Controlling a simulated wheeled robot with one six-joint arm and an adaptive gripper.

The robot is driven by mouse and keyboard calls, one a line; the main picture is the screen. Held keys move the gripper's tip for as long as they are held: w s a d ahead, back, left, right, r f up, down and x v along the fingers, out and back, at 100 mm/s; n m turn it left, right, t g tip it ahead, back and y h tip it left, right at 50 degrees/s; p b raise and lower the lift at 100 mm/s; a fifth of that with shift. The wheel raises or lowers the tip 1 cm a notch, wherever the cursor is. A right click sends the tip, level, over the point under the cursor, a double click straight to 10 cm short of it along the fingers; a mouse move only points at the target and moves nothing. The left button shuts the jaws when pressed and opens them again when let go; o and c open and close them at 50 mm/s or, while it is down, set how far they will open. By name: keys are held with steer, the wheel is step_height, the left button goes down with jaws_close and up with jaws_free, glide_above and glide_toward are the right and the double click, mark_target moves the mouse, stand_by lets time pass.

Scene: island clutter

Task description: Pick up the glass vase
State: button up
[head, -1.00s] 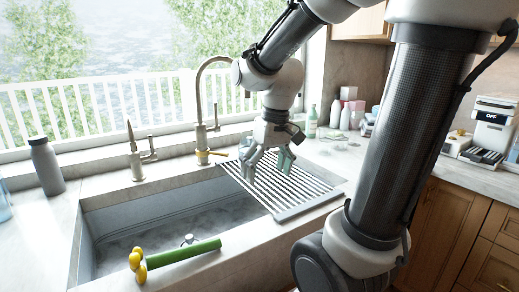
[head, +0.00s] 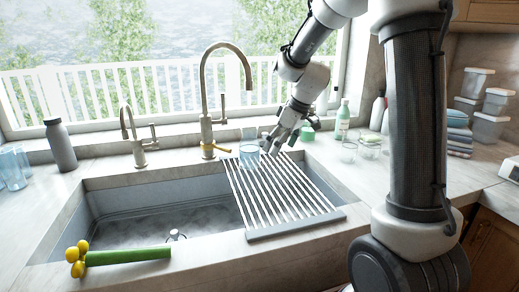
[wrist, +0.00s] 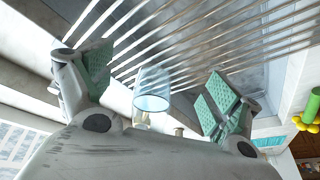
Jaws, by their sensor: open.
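A clear, pale blue glass vessel (head: 249,155), which looks like the glass vase, stands upright at the back left corner of the drying rack, just right of the tall faucet. My gripper (head: 272,144) is right beside it on its right, low near the rack. In the wrist view the glass (wrist: 152,90) shows between my two spread fingers with green pads. The gripper (wrist: 155,88) is open and holds nothing. I cannot tell whether a finger touches the glass.
The slatted drying rack (head: 295,235) spans the right of the sink (head: 150,215). The tall faucet (head: 206,110) stands close left of the glass. Bottles (head: 342,120) and small clear bowls (head: 349,152) are to the right. A green-handled object (head: 128,257) lies on the front edge.

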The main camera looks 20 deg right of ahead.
mark_target(257, 137)
steer(key=shift+n, duration=0.7)
steer(key=w+a, duration=0.6)
steer(key=shift+w, duration=0.1)
steer(key=w+a, duration=0.1)
steer(key=w+a+f, duration=0.1)
steer(key=w+a, duration=0.1)
steer(key=c, duration=1.6)
steer(key=shift+c, duration=0.9)
steer(key=shift+r, duration=0.25)
